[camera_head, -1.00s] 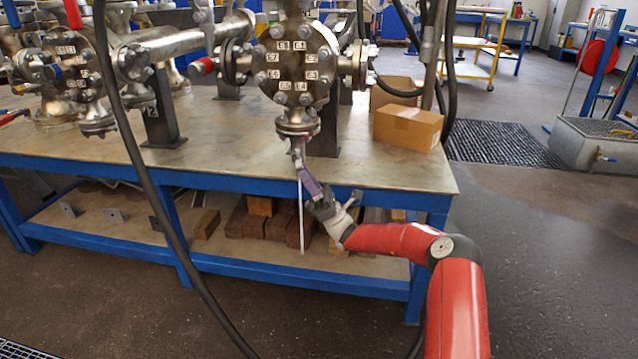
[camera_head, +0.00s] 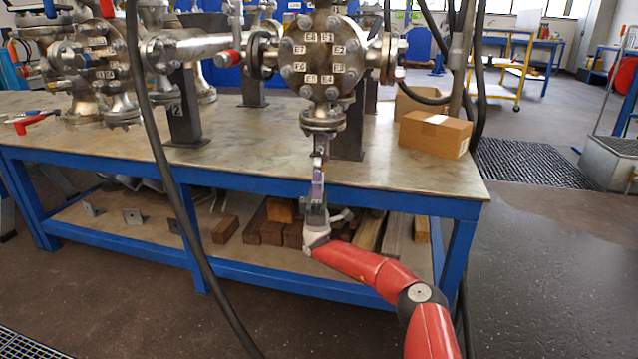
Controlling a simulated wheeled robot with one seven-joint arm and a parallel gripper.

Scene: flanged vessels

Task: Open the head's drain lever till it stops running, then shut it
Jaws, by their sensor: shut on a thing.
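The round head (camera_head: 320,60) with bolts around its rim and small white labels stands over the bench's front edge. Its drain (camera_head: 320,148) hangs below a flanged neck, just in front of that edge. The purple drain lever (camera_head: 318,188) points almost straight down in the picture. My gripper (camera_head: 317,206) is shut on the lever's lower part, coming from below. No white stream shows under the drain now, though my gripper and arm cover part of the space below it.
A steel-topped blue bench (camera_head: 240,160) carries the vessels, and a cardboard box (camera_head: 436,134) sits at its right. Wood blocks (camera_head: 225,229) lie on the lower shelf. A black hose (camera_head: 187,230) hangs at left front.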

